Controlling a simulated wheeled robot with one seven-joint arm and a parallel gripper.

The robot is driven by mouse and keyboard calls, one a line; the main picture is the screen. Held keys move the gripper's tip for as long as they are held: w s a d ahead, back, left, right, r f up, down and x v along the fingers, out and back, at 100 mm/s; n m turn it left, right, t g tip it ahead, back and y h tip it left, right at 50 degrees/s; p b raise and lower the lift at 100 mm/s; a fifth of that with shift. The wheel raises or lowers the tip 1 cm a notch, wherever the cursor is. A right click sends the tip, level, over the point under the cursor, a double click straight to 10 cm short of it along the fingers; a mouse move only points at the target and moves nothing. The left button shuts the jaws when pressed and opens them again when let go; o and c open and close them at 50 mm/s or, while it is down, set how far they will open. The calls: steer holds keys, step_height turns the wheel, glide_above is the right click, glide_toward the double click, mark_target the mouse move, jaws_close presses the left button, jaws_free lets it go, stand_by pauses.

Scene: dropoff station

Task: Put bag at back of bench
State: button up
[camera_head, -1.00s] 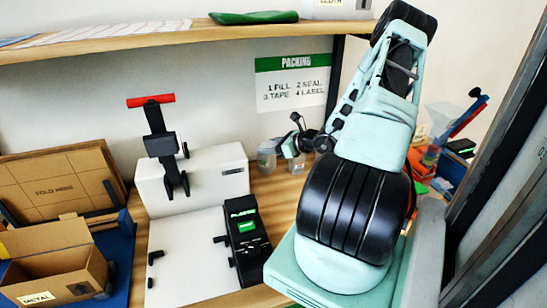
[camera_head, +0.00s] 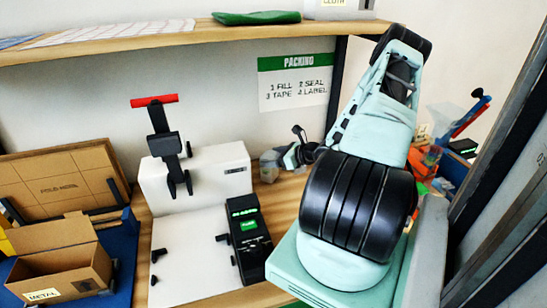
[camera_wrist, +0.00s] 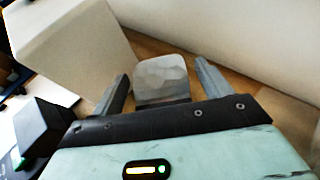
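A small grey translucent bag (camera_wrist: 162,78) shows between and ahead of my gripper's fingers in the wrist view. In the head view a translucent grey bag (camera_head: 268,166) rests on the wooden bench (camera_head: 284,205) near the back wall, right of the white machine. My gripper (camera_head: 290,158) is just right of it, low over the bench, partly hidden by my arm. In the wrist view my gripper (camera_wrist: 162,76) is open. Whether the bag touches the bench under it is hard to tell there.
The white machine (camera_head: 215,178) with a red-handled lever stands left of the bag. A black device (camera_head: 248,235) with a green screen is in front. Cardboard boxes (camera_head: 60,270) are at left. A shelf (camera_head: 190,35) runs above. Bins and tools crowd the right behind my arm.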

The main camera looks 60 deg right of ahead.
steer(key=shift+s+r, duration=0.1)
steer(key=shift+r, duration=0.1)
steer(key=a+b+v, duration=0.1)
steer(key=b+v, duration=0.2)
steer(key=v, duration=0.8)
steer(key=shift+s+d, duration=0.4)
steer(key=shift+d, duration=0.1)
steer(key=shift+r, duration=0.1)
